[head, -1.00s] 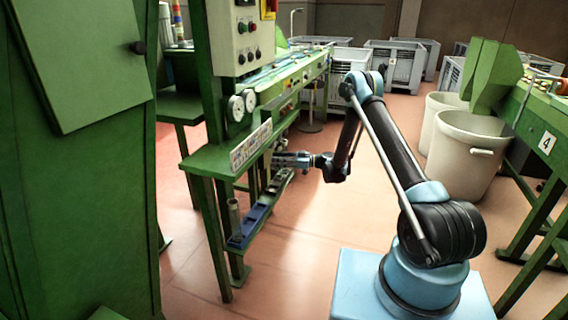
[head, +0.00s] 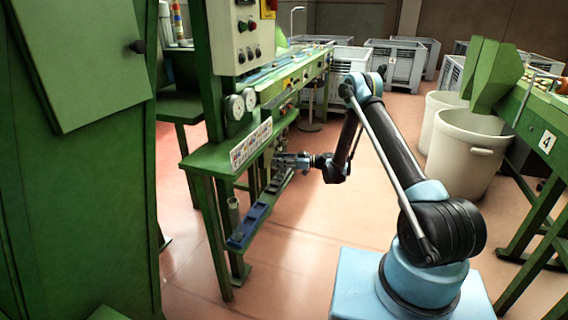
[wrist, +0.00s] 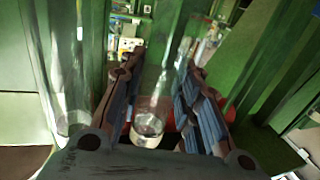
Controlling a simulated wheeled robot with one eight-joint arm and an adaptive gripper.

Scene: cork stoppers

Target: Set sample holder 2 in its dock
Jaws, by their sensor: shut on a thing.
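My gripper (head: 281,160) is at the edge of the green machine's low shelf, above a narrow dark rail. In the wrist view, its two ridged fingers (wrist: 158,78) are closed around a clear, glass-like cylinder (wrist: 150,122) with a pale ring at its near end. I take this to be the sample holder; no number is readable on it. A second clear cylinder (wrist: 68,85) stands to the left, outside the fingers. In the head view, a grey cylinder (head: 233,212) stands by a blue tray (head: 246,228) on the rail. I cannot tell which part is the dock.
The green machine shelf (head: 212,160) and its legs are close to the gripper. A sign strip (head: 250,143) and gauges (head: 236,106) sit above. Pale bins (head: 465,150) stand at the right. The floor between is clear.

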